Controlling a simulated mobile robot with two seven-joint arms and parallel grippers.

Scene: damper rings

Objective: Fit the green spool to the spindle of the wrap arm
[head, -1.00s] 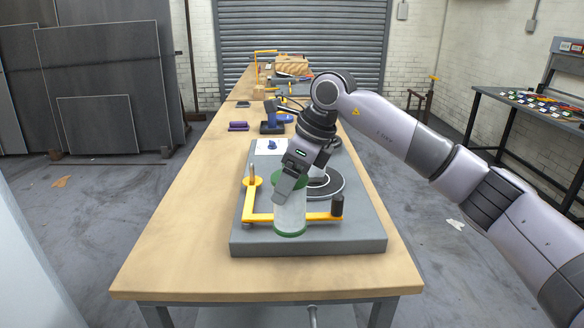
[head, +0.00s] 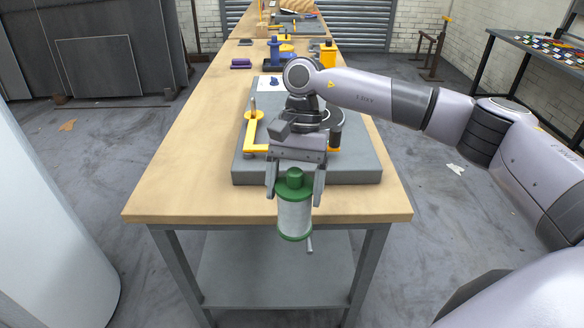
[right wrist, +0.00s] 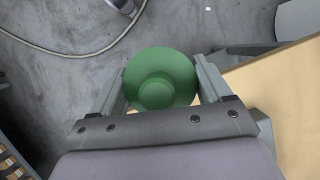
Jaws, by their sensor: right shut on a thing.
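The green spool (head: 294,216), with green ends and a pale winding, hangs in my right gripper (head: 295,190) just in front of the bench's front edge. It is slightly tilted. In the right wrist view its round green end (right wrist: 160,75) sits between the two fingers (right wrist: 163,88), which are shut on it. The yellow wrap arm (head: 258,150) lies on a grey base plate (head: 360,172) behind the gripper. My left gripper is not in view.
The wooden bench (head: 190,165) is clear left of the plate. A white card with a blue piece (head: 274,83) lies at the plate's back. Blue (head: 276,50) and purple (head: 241,63) items stand farther back. A side table (head: 530,60) stands at right.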

